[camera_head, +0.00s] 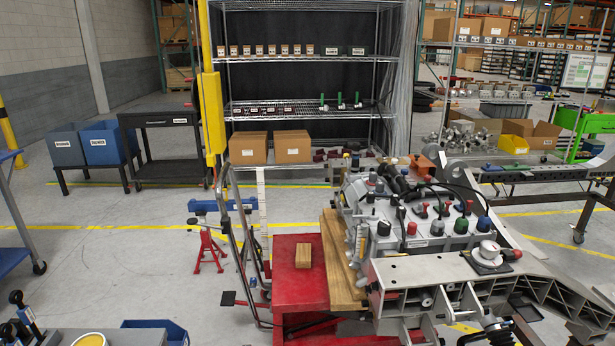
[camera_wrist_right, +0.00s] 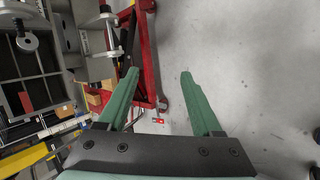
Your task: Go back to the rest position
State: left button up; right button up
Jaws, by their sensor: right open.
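My right gripper (camera_wrist_right: 159,74) shows in the right wrist view with its two green fingers spread apart. Nothing is between the fingers, and bare grey floor and part of a red stand lie behind them. I cannot make out either gripper in the head view. My left gripper is not seen.
A grey metal chassis (camera_head: 447,270) with an engine-like assembly (camera_head: 430,215) stands at the right. A red table (camera_head: 300,275) carries a wooden block (camera_head: 303,256). A wire shelf (camera_head: 300,109) stands behind. In the wrist view, a red frame (camera_wrist_right: 148,55) is left of clear floor (camera_wrist_right: 250,75).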

jog(key=s+a+m+y, duration=0.2)
jog(key=s+a+m, duration=0.1)
jog(key=s, duration=0.3)
jog(key=s+a+f+m+t+y, duration=0.1)
jog(key=s+a+m, duration=0.2)
jog(key=s+m, duration=0.3)
jog(key=s+a+m+t+y, duration=0.1)
jog(key=s+a+m+y, duration=0.1)
jog(key=s, duration=0.6)
jog(key=shift+a+f+m+y, duration=0.15)
jog(key=shift+a+m+y, duration=0.25)
jog(key=shift+m, duration=0.8)
